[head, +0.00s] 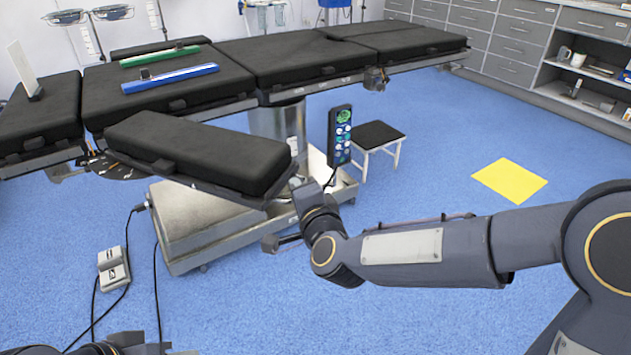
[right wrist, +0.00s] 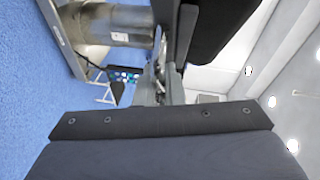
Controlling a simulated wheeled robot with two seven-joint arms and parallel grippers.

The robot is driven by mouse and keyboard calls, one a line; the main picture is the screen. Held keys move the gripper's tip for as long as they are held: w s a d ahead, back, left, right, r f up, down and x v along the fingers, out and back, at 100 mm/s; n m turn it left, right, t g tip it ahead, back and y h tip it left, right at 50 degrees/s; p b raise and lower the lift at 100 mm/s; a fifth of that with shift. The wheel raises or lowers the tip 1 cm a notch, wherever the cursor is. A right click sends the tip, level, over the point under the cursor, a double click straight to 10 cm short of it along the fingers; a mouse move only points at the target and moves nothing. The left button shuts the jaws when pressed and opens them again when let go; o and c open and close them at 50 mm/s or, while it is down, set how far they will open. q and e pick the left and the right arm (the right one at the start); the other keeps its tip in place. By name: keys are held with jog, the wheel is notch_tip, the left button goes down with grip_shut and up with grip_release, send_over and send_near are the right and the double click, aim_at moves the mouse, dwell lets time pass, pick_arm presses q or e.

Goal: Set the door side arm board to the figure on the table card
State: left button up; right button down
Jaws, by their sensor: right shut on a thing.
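The arm board (head: 195,148), a long black pad on a metal base, sticks out from the near side of the operating table (head: 300,58), angled to the right. My right gripper (head: 299,184) is shut at the board's outer right end, on its edge under the pad. In the right wrist view the dark pad (right wrist: 215,25) is beside the fingers (right wrist: 165,70); the exact grip point is hidden. A white card (head: 25,70) stands on the left table section; its figure cannot be read. My left gripper (head: 135,344) is partly in view at the bottom left, away from the board.
Green (head: 158,56) and blue (head: 170,79) bars lie on the table. A hand control (head: 340,136) hangs by the metal base (head: 190,225). A stool (head: 376,135), a foot pedal (head: 113,268) with cables and a yellow floor mark (head: 509,180) are nearby. The front floor is open.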

jog(key=shift+s+a+m+h, duration=0.2)
jog(key=shift+s+a, duration=0.1)
jog(key=shift+s, duration=0.2)
jog(key=shift+s+a+m+h, duration=0.1)
jog(key=shift+s+a+h, duration=0.15)
jog(key=shift+s, duration=0.2)
jog(key=c, duration=1.5)
grip_release()
jog(key=shift+p+v, duration=1)
jog(key=shift+v, duration=2.95)
jog(key=shift+f, duration=0.1)
